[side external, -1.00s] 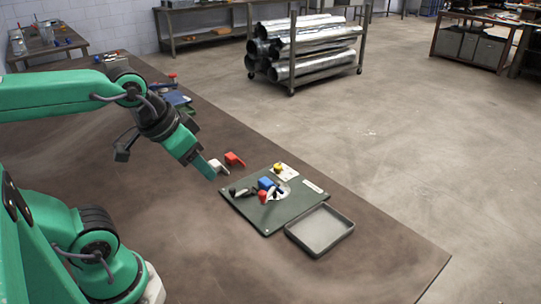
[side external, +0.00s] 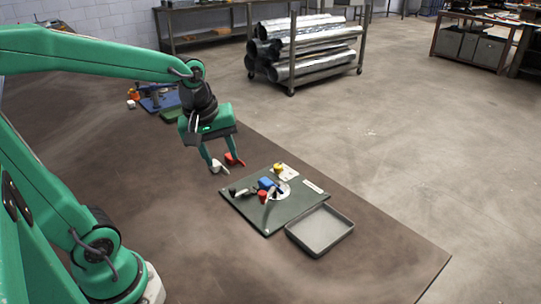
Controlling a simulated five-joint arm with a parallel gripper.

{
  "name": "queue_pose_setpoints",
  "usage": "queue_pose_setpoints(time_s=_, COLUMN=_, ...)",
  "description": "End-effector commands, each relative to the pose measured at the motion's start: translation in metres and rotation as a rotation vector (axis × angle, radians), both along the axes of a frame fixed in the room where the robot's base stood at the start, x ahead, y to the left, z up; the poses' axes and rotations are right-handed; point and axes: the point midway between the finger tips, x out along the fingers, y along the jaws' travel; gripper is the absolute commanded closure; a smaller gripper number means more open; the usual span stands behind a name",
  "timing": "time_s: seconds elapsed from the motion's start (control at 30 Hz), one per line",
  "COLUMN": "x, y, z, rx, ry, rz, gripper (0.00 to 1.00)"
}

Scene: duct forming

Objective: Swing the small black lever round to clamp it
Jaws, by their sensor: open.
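A dark green board (side external: 285,222) lies on the bench with a small fixture on it. The fixture shows a blue block (side external: 265,183), a red part (side external: 262,196) and a pale round plate (side external: 285,200). A small black-tipped lever (side external: 233,192) sticks out at the fixture's left; another dark piece (side external: 278,188) stands by the plate. Which is the task's lever is too small to tell. My gripper (side external: 221,160) is open and empty, fingers pointing down, beyond and left of the board. Its fingertips appear close to a white part (side external: 218,167) and a red part (side external: 233,159); contact cannot be told.
A grey tray (side external: 320,230) sits against the board's right side. A yellow knob (side external: 278,168) on a pale plate is at the board's far edge. Blue and green items (side external: 160,100) lie farther back on the bench. The bench front is clear.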

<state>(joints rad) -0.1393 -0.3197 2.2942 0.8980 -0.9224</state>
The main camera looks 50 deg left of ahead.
Motion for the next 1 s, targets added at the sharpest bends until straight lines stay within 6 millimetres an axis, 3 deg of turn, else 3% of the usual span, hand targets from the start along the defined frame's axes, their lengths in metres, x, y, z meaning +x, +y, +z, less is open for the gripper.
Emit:
queue_pose_setpoints(time_s=0.7, x=0.061, y=0.063, z=-0.080, rx=-0.191, ry=0.185, rz=1.105, gripper=0.59)
queue_pose_setpoints(time_s=1.0, x=0.067, y=0.074, z=-0.095, rx=-0.204, ry=0.204, rz=1.286, gripper=0.59)
